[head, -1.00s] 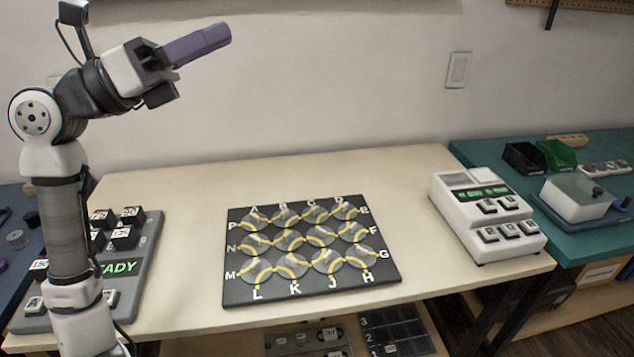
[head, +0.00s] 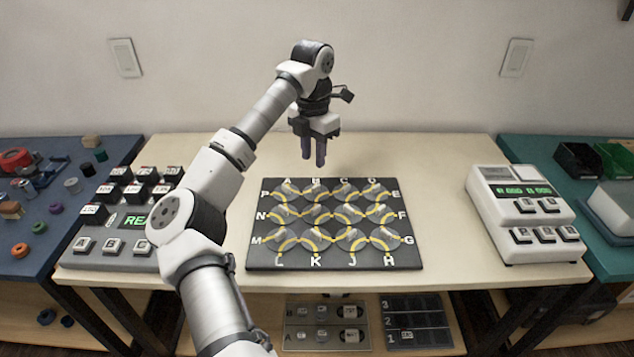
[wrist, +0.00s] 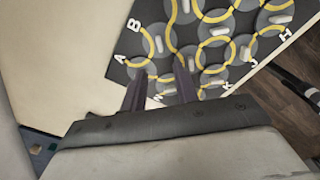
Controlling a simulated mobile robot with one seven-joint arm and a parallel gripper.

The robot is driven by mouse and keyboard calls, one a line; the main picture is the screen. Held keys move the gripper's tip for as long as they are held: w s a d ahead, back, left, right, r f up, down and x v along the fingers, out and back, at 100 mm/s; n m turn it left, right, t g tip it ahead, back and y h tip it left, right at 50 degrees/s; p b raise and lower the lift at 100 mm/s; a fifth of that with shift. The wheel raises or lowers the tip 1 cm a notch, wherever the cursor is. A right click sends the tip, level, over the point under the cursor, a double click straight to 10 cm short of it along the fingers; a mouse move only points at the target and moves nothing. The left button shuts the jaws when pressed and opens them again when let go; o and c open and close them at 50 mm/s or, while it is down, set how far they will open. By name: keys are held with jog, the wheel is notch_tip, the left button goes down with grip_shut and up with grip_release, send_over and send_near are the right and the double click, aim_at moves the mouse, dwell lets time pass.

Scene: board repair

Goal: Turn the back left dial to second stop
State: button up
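The black dial board (head: 256,258) lies on the table with several round grey dials in rows, each with a yellow arc and a light handle. The back left dial (head: 287,190) sits by the letters A and P. In the wrist view, this dial (wrist: 141,70) is partly covered by a finger, so its handle's angle is unclear. My gripper (head: 314,160) is above the table just behind the board's back edge, to the right of that dial. Its two dark fingers (wrist: 162,85) point down, apart and empty, and touch no dial.
A grey keypad unit (head: 125,262) with black-sided keys stands left, partly behind my arm. A white device with a green display (head: 525,215) stands right. Blue (head: 60,170) and teal (head: 560,150) benches flank the table. Bare table surrounds the board.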

aim_at(314, 187)
notch_tip(314, 187, down, 9)
jog(key=shift+d+p, duration=0.1)
jog(key=shift+p, duration=0.2)
grip_shut()
